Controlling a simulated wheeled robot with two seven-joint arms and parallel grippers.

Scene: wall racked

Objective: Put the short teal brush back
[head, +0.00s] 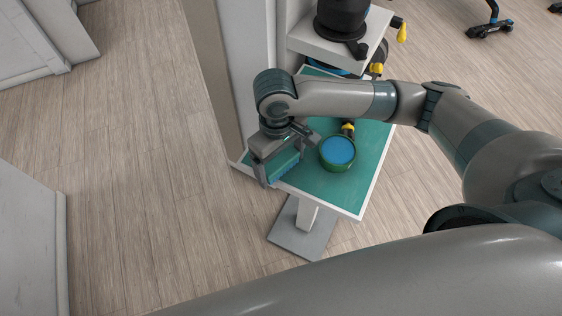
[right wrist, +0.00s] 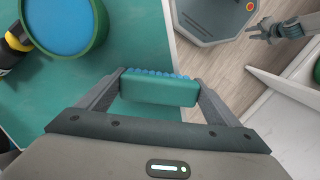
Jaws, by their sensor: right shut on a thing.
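The short teal brush (right wrist: 158,91) is a teal block with blue bristles along one side. In the right wrist view it lies between the two fingers of my right gripper (right wrist: 158,88), which are shut on its ends. In the head view the brush (head: 284,165) shows below my right gripper (head: 281,168), at the left edge of the teal-topped table (head: 330,192). I cannot tell whether it touches the table. My left gripper is not clearly seen in the head view; a gripper (right wrist: 268,30) shows far off at the top right of the right wrist view.
A green round tub with a blue inside (head: 338,151) stands on the table right of the brush. A yellow-and-black tool (head: 348,128) lies behind it. A white shelf (head: 340,45) with a black device is above the table's back. A wall panel stands close on the left.

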